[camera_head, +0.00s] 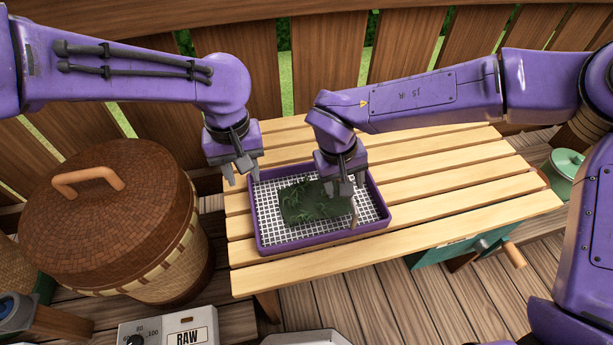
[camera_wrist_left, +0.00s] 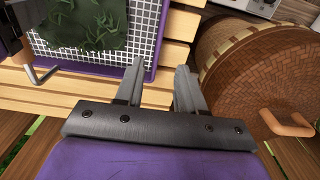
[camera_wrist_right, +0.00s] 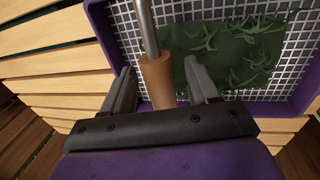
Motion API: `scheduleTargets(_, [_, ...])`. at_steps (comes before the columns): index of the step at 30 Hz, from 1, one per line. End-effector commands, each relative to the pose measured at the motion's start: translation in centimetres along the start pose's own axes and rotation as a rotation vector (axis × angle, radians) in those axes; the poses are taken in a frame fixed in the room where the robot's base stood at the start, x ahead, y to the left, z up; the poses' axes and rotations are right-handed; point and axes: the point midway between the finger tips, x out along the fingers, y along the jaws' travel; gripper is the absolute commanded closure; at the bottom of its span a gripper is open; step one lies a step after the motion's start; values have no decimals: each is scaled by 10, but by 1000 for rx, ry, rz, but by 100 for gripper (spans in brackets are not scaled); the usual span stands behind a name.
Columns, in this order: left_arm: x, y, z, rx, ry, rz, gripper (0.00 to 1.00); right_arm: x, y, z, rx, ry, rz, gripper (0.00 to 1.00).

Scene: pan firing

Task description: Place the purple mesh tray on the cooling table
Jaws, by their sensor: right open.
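The purple mesh tray (camera_head: 256,222) lies flat on the slatted wooden table (camera_head: 465,170), which appears to be the cooling table. Dark green leaves (camera_head: 305,201) lie on its white mesh. My left gripper (camera_head: 243,181) is open and empty at the tray's far left corner; the tray rim also shows in the left wrist view (camera_wrist_left: 100,69). My right gripper (camera_head: 345,193) is open over the tray's right part. In the right wrist view, a wooden handle (camera_wrist_right: 158,80) on a metal rod stands between its spread fingers. I cannot tell whether they touch it.
A lidded woven basket (camera_head: 120,205) stands left of the table. A box marked RAW (camera_head: 185,335) is at the front. A green lidded pot (camera_head: 566,165) is at the right. The table's right half is clear beneath my right arm.

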Motion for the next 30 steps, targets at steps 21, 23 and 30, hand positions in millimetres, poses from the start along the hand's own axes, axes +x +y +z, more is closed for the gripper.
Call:
scheduleTargets(21, [-1, 0, 0, 0, 0, -1, 62, -120, 0, 0, 0, 1, -1, 41])
scheduleTargets(23, [-1, 0, 0, 0, 0, -1, 62, -120, 0, 0, 0, 0, -1, 41])
scheduleTargets(30, [0, 0, 0, -1, -2, 2, 62, -118, 0, 0, 3, 1, 4, 41])
